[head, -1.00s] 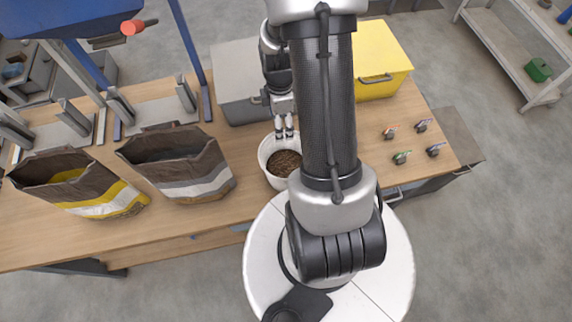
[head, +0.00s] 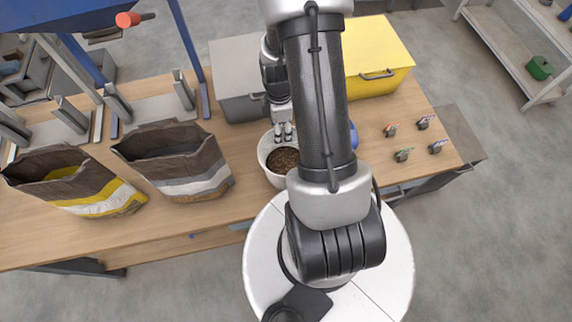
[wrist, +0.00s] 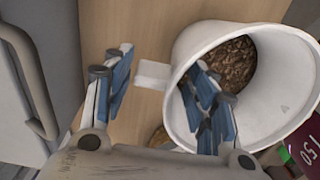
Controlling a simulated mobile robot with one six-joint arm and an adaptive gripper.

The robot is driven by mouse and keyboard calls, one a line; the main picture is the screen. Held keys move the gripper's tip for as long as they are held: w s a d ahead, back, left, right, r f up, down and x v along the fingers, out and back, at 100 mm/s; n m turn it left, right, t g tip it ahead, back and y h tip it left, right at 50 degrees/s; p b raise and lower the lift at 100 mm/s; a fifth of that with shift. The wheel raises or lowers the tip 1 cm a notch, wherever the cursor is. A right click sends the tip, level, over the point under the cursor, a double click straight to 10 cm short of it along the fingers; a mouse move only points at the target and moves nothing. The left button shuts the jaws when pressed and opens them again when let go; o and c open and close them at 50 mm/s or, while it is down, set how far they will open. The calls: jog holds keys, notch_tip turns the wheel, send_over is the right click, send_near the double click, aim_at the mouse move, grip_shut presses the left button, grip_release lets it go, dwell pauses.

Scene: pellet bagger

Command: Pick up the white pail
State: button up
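The white pail (head: 267,148) stands upright on the wooden bench, partly behind my arm in the head view, with brown pellets (head: 283,159) inside. In the wrist view the pail (wrist: 277,100) fills the right side, and a white tab (wrist: 153,75) sticks out from its rim. My gripper (head: 284,133) is at the pail's far rim. In the wrist view my gripper (wrist: 160,85) is open, with one blue-padded finger outside the pail and the other over its opening, the rim and tab between them. Whether either finger touches the pail is unclear.
A grey bin (head: 238,108) and a yellow bin (head: 378,60) stand behind the pail. Two open bags, one grey-striped (head: 190,178) and one yellow-striped (head: 98,200), stand left. Several small coloured clips (head: 402,155) lie right. A blue object (head: 353,135) shows partly behind my arm.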

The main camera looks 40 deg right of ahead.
jog(key=c, duration=0.9)
